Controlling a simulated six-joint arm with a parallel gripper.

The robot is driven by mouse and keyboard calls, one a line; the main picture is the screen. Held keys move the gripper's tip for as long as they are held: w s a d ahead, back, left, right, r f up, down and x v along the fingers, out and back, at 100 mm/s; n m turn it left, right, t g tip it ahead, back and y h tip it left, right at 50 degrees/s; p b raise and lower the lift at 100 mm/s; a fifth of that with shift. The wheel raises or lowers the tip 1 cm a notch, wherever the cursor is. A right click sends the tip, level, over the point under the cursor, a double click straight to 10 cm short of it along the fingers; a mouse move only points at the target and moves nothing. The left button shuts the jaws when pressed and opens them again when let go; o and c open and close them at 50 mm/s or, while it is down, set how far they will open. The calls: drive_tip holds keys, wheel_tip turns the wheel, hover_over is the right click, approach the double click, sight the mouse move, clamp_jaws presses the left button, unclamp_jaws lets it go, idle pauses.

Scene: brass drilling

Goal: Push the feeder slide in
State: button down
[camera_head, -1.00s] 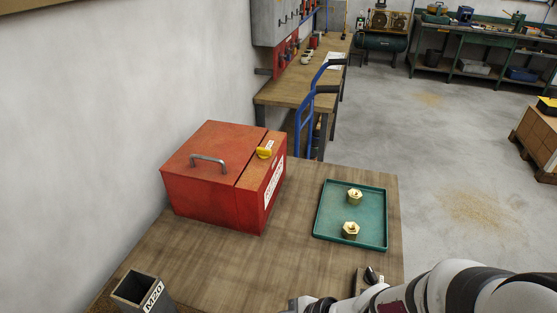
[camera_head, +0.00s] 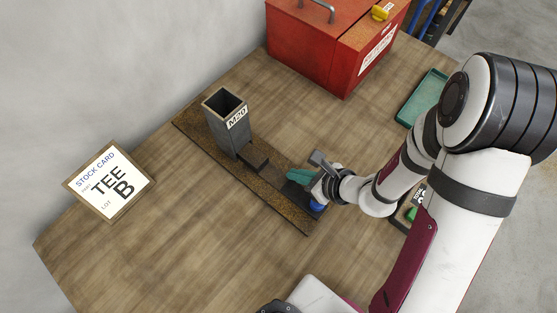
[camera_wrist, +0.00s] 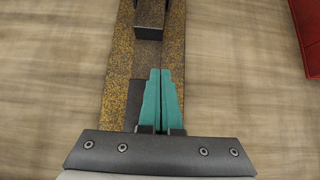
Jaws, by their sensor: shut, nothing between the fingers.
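The feeder is a dark upright magazine tower (camera_head: 228,118) labelled M20, on a long brown-speckled base (camera_head: 196,132). A dark block, seemingly the feeder slide (camera_head: 255,157), sticks out from the tower's foot along the base. In the wrist view the slide (camera_wrist: 150,32) is at top centre, its end face towards me. My gripper (camera_head: 291,174) has teal fingers, shut together and empty, low over the base and pointing towards the slide. In the wrist view the fingertips (camera_wrist: 160,72) are short of the slide's end, with a visible gap, slightly right of its middle.
A dark flat patch (camera_wrist: 134,95) lies on the base left of my fingers. A red box (camera_head: 335,45) stands at the back, with a green tray (camera_head: 422,98) to its right. A stock card reading TEE B (camera_head: 110,182) stands at left. The table's front left is clear.

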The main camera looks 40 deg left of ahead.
sight(278, 169)
drive_tip(key=a, duration=0.1)
drive_tip(key=a+f, duration=0.1)
drive_tip(key=a, duration=0.2)
drive_tip(key=shift+a+f, duration=0.15)
drive_tip(key=shift+f, duration=0.2)
drive_tip(key=shift+a, duration=0.7)
drive_tip(key=shift+a, duration=2.45)
drive_tip(key=d, duration=0.4)
drive_tip(key=shift+w+d+r, duration=0.1)
drive_tip(key=shift+d+r, duration=0.25)
drive_tip(key=v, duration=0.9)
drive_tip(key=shift+r, duration=0.1)
